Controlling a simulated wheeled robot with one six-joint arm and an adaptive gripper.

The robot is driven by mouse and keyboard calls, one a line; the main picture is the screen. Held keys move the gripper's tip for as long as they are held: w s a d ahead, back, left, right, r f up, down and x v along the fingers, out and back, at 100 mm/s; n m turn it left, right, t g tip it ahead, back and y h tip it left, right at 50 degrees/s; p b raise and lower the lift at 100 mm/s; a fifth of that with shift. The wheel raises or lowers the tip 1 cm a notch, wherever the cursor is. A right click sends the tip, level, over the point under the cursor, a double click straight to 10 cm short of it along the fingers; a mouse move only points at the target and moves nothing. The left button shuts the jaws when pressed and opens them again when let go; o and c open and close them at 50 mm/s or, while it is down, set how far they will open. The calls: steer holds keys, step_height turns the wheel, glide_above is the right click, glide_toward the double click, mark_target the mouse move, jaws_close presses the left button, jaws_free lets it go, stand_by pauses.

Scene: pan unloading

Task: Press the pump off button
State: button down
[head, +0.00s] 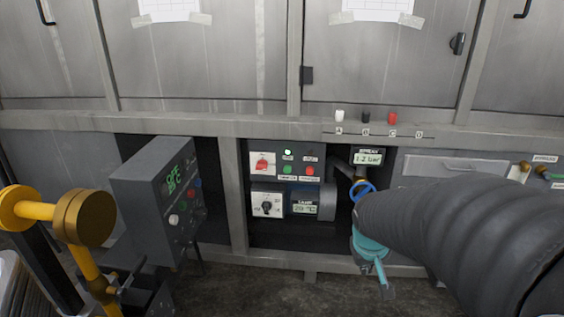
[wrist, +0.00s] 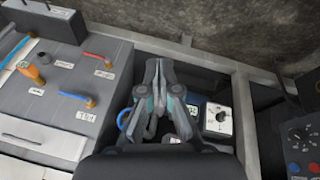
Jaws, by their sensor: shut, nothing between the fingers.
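The pump panel (head: 299,159) is a dark box in the open bay at the middle of the head view. It bears a red rotary switch (head: 262,163), a lit green lamp (head: 288,152), a green button (head: 288,169) and a red button (head: 310,170). The small labels are too blurred to read. My gripper (wrist: 158,66) shows in the wrist view with its fingers together and nothing between them. It covers part of the bay there, and I cannot make out the red button in that view.
A white dial box (head: 267,204) sits below the panel and shows in the wrist view (wrist: 217,120). A blue ring handle (head: 362,190) and a gauge (head: 368,158) stand right of it. A tilted control box (head: 158,198) and yellow pipework (head: 84,218) stand left.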

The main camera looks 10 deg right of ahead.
mark_target(310, 171)
steer(key=w+d+f+n+t+y+b, duration=0.1)
steer(key=w+d+f+n+t, duration=0.2)
steer(key=w, duration=0.7)
steer(key=w+d+f+n+t+y+b, duration=0.1)
steer(key=w+f+n+t, duration=0.3)
steer(key=w, duration=0.6)
steer(key=w+a+r+n+t+y, duration=0.4)
steer(key=a+r+n+y, duration=0.5)
steer(key=a+r, duration=0.1)
steer(key=shift+w+a, duration=0.35)
steer(key=shift+a, duration=0.25)
steer(key=shift+w, duration=0.1)
steer(key=shift+w+d+f+p, duration=0.1)
steer(key=shift+w+d+p, duration=0.25)
steer(key=shift+w, duration=1.05)
steer(key=shift+w+d+r+p, duration=0.15)
steer(key=shift+w+d, duration=0.25)
steer(key=shift+w, duration=0.95)
steer(key=shift+w+d+f+p, duration=0.15)
steer(key=shift+w+d+p, duration=0.2)
steer(key=shift+w, duration=1.05)
steer(key=shift+w+d, duration=0.1)
steer(key=shift+w, duration=0.1)
